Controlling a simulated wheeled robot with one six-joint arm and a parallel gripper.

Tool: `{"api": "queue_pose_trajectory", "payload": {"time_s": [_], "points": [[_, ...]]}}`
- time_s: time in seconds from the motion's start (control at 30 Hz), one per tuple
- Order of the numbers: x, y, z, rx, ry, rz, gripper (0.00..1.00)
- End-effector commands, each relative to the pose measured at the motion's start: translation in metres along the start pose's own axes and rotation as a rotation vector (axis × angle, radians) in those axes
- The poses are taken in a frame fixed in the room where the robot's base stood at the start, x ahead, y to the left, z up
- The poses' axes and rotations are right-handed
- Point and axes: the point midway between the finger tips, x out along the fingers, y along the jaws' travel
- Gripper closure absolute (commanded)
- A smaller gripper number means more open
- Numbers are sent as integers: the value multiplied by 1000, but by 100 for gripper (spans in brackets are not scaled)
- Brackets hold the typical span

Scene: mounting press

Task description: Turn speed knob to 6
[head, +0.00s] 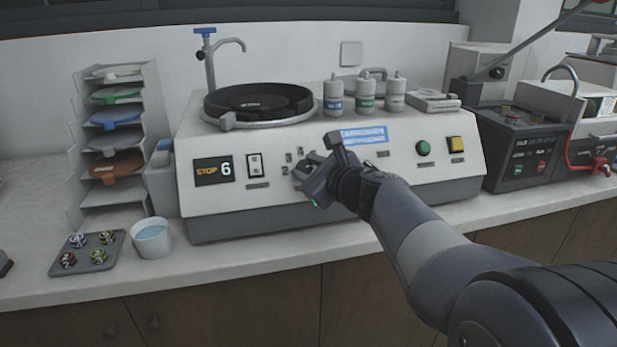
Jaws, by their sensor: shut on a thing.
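The grinding-type machine (440,185) stands on the counter with a sloped pale front panel. My gripper (306,172) is at the middle of that panel, its jaws shut on the speed knob. The knob is mostly hidden behind the jaws, so its pointer cannot be read. A few small dark scale marks (287,158) show just left of and above the jaws. The display (214,171) on the left of the panel reads "STOP" in orange and a white "6". A rocker switch (254,165) sits between the display and my gripper.
A green button (423,148) and a yellow switch (456,145) are on the panel's right. A round black platen (258,100) and several bottles (364,95) stand on top.

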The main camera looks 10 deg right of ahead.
Motion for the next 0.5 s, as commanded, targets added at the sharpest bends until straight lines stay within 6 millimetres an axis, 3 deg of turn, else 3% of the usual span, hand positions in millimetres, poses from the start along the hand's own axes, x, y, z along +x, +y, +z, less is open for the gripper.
{"api": "queue_pose_trajectory", "payload": {"time_s": [0.5], "points": [[0, 1, 0, 82, 1, -48, 92]]}}
